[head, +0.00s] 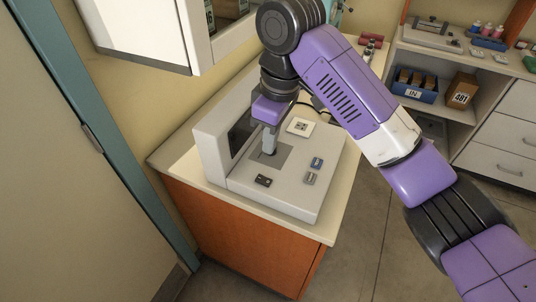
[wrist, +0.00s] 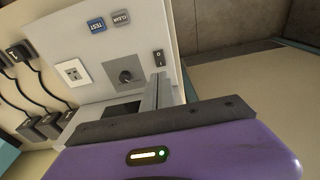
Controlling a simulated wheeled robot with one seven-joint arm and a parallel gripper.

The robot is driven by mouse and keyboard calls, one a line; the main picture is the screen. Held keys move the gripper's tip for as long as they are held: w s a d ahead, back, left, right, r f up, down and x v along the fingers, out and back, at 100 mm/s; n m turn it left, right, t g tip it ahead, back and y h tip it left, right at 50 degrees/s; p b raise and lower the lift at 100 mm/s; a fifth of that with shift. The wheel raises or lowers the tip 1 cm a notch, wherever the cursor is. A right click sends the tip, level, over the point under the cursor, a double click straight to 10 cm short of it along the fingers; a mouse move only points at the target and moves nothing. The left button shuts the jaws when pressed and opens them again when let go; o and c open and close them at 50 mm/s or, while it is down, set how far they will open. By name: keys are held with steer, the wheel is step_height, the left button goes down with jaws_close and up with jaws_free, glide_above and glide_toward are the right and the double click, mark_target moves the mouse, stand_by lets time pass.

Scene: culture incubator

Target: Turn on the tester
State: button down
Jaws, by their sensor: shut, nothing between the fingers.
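The tester (head: 294,200) is a pale grey bench unit with a raised back panel and a dark screen (head: 240,132), standing on the counter. Its deck carries a black rocker switch (head: 263,180), a blue TEST button (head: 317,162), a grey CLEAR button (head: 310,178) and a white square socket (head: 300,127). My gripper (head: 269,148) is shut and empty, pointing down over the dark grey square plate, which it partly hides. Contact cannot be told.
A white cabinet (head: 140,30) hangs at upper left above the counter. Black cables and plugs (wrist: 30,125) lie behind the tester. Shelves at right hold a blue bin (head: 415,85) and a brown box (head: 461,90). The counter's front strip and the floor are clear.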

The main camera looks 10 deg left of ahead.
steer(key=shift+d+r, duration=0.15)
steer(key=shift+r, duration=1.2)
steer(key=shift+f, duration=0.1)
